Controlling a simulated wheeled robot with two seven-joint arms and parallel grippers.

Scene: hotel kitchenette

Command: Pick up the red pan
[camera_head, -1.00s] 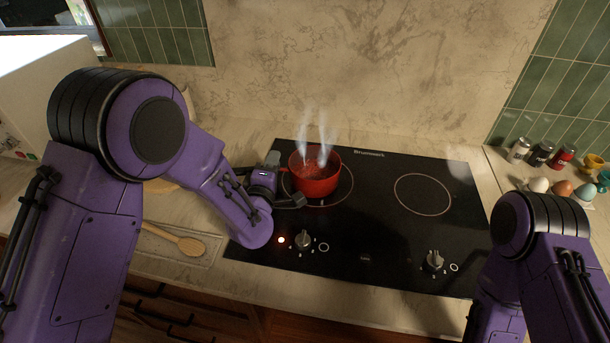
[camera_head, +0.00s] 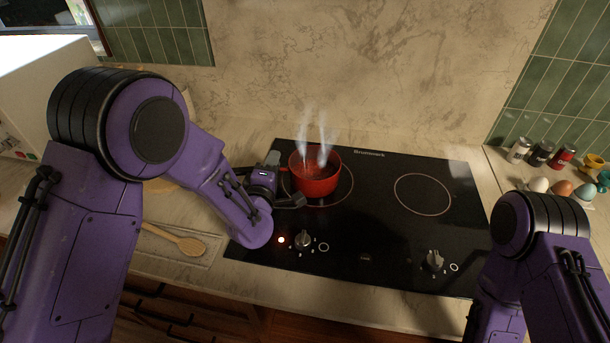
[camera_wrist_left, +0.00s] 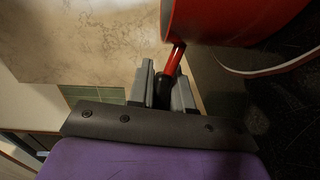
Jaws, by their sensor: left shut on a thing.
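The red pan (camera_head: 316,180) is on the left burner of the black cooktop in the head view, with steam rising from it. Whether its base touches the glass is hard to tell. My left gripper (camera_head: 284,184) is at the pan's left side. In the left wrist view, the fingers of my left gripper (camera_wrist_left: 163,92) are shut on the pan's handle, which is red near the body and dark between the fingers. The red pan body (camera_wrist_left: 225,20) fills the upper right there. My right arm shows at the lower right of the head view; its gripper is out of the picture.
The black cooktop (camera_head: 390,240) has a free right burner and two front knobs. A wooden spoon (camera_head: 182,241) lies on a rest at the left. A marble backsplash (camera_head: 380,70) rises behind.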

